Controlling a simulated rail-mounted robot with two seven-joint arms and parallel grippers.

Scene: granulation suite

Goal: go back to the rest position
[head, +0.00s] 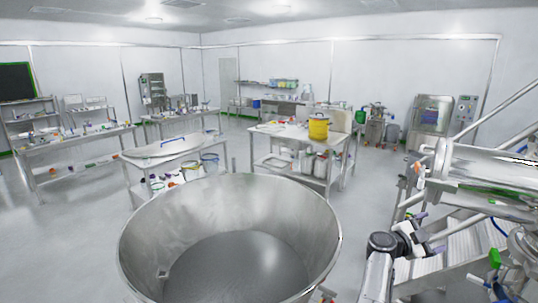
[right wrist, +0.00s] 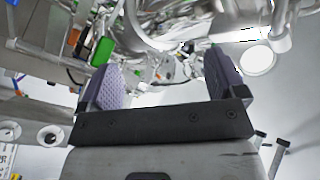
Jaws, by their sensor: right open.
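My right gripper (head: 430,234) is at the lower right of the head view, beside the steel machine. Its two purple-padded fingers stand apart. In the right wrist view the same gripper (right wrist: 164,78) is open, with a clear gap and nothing held between the pads. Metal pipes and fittings show beyond the fingers, apart from them as far as I can tell. My left gripper does not show in either view.
A large open steel bowl (head: 140,238) stands close in front. A steel machine (head: 490,165) with pipes and steps (head: 465,248) fills the right side. Open floor (head: 70,235) lies at left.

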